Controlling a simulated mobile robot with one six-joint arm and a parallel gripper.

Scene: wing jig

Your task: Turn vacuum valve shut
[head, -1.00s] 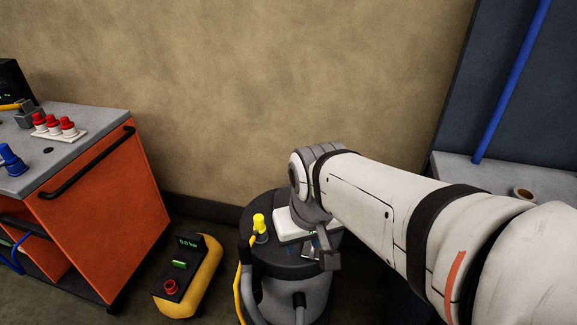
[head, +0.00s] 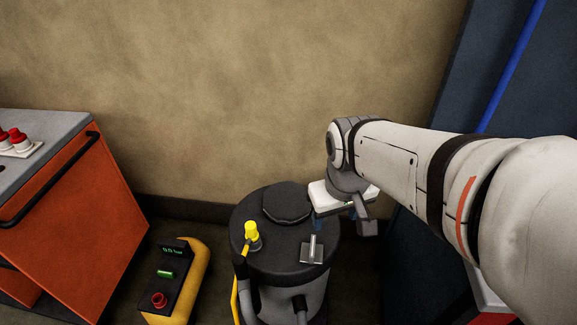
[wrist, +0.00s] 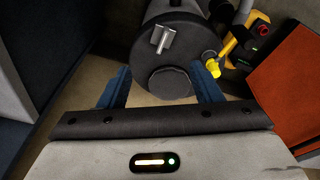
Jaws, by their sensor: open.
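A dark-lidded vacuum canister (head: 275,245) stands on the floor. On its lid are a silver metal lever (head: 312,249) and a yellow fitting (head: 252,235); a yellow hose runs down from the fitting. The lever (wrist: 162,40) and the yellow fitting (wrist: 211,64) also show in the wrist view. A yellow pump box (head: 180,280) stands left of the canister, with a red knob (head: 158,300) and a lit display. I cannot tell which of these is the vacuum valve. My gripper (wrist: 161,86) is open and empty, its blue fingers apart, above the lid's right side.
An orange cart (head: 75,215) with a grey top stands at left, with red-capped items (head: 14,138) on it. A dark blue structure (head: 500,75) with a bright blue pipe stands at right. A tan wall is behind; some floor shows between cart and pump box.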

